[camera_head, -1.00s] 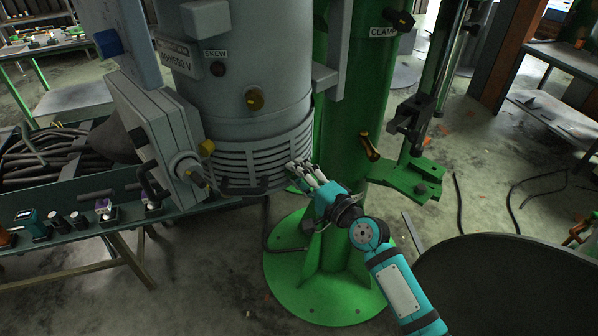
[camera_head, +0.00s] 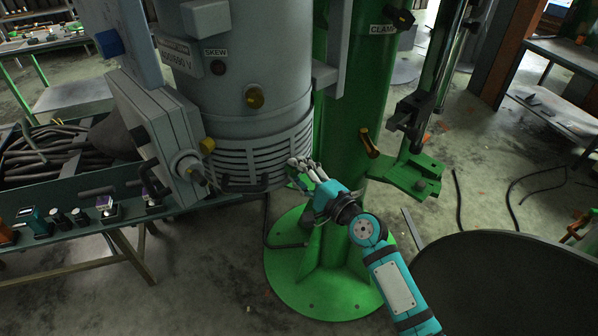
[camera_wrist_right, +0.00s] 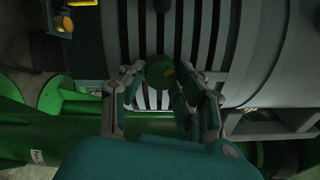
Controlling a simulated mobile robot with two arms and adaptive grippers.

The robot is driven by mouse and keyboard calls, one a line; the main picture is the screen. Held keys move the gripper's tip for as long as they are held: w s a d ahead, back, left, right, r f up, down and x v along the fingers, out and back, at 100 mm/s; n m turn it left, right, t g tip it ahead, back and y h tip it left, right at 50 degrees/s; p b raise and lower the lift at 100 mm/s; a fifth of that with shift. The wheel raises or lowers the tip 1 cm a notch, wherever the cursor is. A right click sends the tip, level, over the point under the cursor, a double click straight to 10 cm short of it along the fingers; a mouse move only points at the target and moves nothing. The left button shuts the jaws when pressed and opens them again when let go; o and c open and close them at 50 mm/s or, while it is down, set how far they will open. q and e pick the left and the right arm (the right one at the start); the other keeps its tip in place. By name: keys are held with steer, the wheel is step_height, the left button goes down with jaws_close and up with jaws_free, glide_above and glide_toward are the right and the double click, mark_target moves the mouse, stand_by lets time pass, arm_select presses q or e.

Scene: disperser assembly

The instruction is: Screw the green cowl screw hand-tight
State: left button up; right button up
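In the head view my right gripper (camera_head: 302,166) is at the lower right edge of the grey slatted cowl (camera_head: 240,155), and the screw is not clearly visible there. My left gripper is not in view.
A green column (camera_head: 350,120) with a round foot (camera_head: 325,290) stands behind my right gripper. A green bracket (camera_head: 410,180) juts out to its right. A grey box (camera_head: 160,125) hangs on the left of the machine, above a bench with small tools. A dark round vessel (camera_head: 510,285) is lower right.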

steer(key=o, duration=0.4)
steer(key=shift+r, duration=0.3)
steer(key=shift+o, duration=0.2)
steer(key=shift+f, duration=0.1)
steer(key=v, duration=1.2)
